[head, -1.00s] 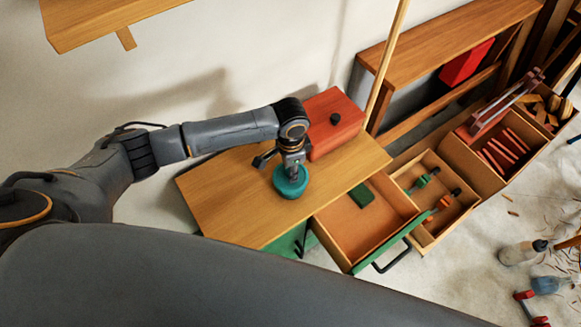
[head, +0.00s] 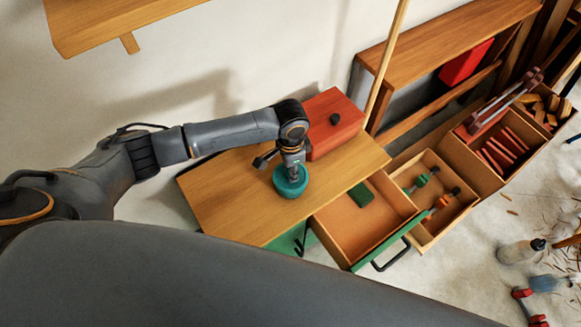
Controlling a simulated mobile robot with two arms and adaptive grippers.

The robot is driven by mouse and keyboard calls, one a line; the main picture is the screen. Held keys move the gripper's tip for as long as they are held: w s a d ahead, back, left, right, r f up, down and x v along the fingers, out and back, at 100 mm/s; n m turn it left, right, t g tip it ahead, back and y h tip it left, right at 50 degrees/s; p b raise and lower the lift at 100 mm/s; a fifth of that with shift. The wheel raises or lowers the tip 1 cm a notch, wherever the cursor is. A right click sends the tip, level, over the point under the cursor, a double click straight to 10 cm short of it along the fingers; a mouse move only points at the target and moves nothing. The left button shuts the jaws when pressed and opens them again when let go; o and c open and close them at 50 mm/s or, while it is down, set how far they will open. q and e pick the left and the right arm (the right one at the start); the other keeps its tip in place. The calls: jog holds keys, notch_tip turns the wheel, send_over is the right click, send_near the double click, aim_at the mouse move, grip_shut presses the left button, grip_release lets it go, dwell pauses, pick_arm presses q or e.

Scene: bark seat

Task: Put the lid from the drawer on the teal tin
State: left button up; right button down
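The teal tin (head: 291,188) stands on the wooden top of the cabinet (head: 225,198), near its middle. My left gripper (head: 291,171) points down at the top of the tin and covers part of it. Its fingers are small and partly hidden by the wrist, so I cannot tell whether they are open or shut. I cannot make out a separate lid. The green-fronted drawer (head: 388,254) is pulled out; a dark green block (head: 361,194) lies inside, and no lid shows there. My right gripper is not in view.
A red box with a dark knob (head: 333,123) stands at the back of the cabinet top. A wooden tray of tools (head: 433,233) and a crate of red sticks (head: 500,152) lie to the right. Bottles (head: 518,252) and shavings are on the floor.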

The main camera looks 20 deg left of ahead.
pick_arm(q)
jog(key=shift+f, duration=0.55)
jog(key=o, duration=1.4)
jog(key=shift+o, duration=0.2)
notch_tip(320, 180, up, 7)
jog(key=p, duration=0.8)
